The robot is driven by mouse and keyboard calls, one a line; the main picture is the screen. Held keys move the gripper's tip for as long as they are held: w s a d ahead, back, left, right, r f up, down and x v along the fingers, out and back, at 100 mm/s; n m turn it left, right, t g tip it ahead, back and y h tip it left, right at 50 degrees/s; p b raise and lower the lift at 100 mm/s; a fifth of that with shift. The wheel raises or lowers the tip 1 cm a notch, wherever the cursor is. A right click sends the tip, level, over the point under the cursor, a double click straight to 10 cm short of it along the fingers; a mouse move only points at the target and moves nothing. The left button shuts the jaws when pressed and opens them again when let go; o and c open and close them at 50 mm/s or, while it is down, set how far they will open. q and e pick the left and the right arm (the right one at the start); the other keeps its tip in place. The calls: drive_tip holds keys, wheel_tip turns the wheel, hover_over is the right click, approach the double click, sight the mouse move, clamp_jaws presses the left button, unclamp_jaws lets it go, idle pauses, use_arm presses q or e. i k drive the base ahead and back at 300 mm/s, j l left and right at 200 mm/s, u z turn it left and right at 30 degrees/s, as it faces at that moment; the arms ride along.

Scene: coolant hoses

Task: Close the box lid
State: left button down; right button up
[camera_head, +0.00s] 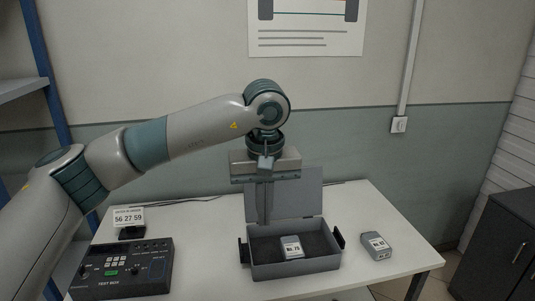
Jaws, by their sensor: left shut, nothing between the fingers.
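The grey box (297,268) stands on the white table with its lid (303,193) up at the back, so it is open. A small labelled module (291,247) lies on the dark lining inside it. My left gripper (264,222) points down in front of the raised lid, above the back left part of the box. Its fingers are together and hold nothing. I cannot tell whether they touch the lid. My right gripper is not in view.
A black test box (122,270) stands at the table's left, with a number sign (128,217) behind it. Another grey module (376,246) lies to the right of the box. The white table (390,215) is clear at its back right.

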sight(303, 196)
drive_tip(key=i, duration=1.5)
